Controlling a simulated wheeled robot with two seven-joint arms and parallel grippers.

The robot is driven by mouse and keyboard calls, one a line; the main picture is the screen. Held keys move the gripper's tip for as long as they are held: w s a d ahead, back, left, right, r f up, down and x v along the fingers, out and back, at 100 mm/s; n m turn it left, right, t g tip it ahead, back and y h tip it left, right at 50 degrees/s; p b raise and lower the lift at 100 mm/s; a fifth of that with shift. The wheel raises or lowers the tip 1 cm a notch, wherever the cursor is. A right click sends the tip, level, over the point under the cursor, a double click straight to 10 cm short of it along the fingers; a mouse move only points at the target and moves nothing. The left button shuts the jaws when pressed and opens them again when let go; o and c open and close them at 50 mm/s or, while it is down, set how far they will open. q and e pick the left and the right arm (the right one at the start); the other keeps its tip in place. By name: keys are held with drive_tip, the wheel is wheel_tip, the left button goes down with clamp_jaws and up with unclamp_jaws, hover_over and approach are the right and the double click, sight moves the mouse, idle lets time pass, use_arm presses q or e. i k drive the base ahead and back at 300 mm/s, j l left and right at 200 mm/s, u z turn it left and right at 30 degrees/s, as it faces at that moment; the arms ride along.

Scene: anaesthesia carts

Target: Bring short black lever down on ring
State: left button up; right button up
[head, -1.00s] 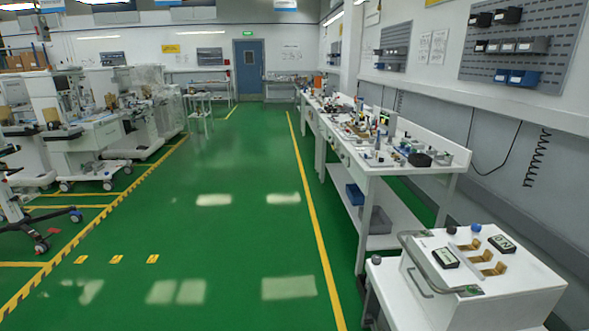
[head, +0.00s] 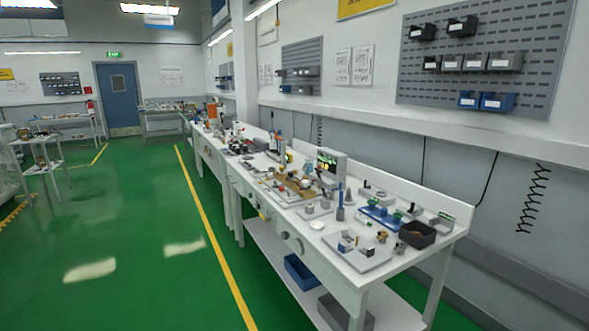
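Neither of my grippers is in the head view. A long white workbench (head: 349,282) runs from the lower right toward the back, with many small parts on it. Near its front end lies a light grey plate (head: 372,262) with small blue, grey and dark pieces standing on it. The parts are too small to tell which, if any, is the short black lever or the ring.
A black bin (head: 417,236) stands at the bench's near right corner. A blue bin (head: 301,272) and a grey bin (head: 345,314) sit on the lower shelf. A pegboard (head: 560,60) hangs on the wall. The green floor (head: 130,240) left of the bench is clear.

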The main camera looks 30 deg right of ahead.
sight(318, 179)
drive_tip(key=i+z, duration=0.2)
drive_tip(key=i, duration=0.45)
drive_tip(key=i+j+z, duration=0.2)
drive_tip(key=i, duration=0.5)
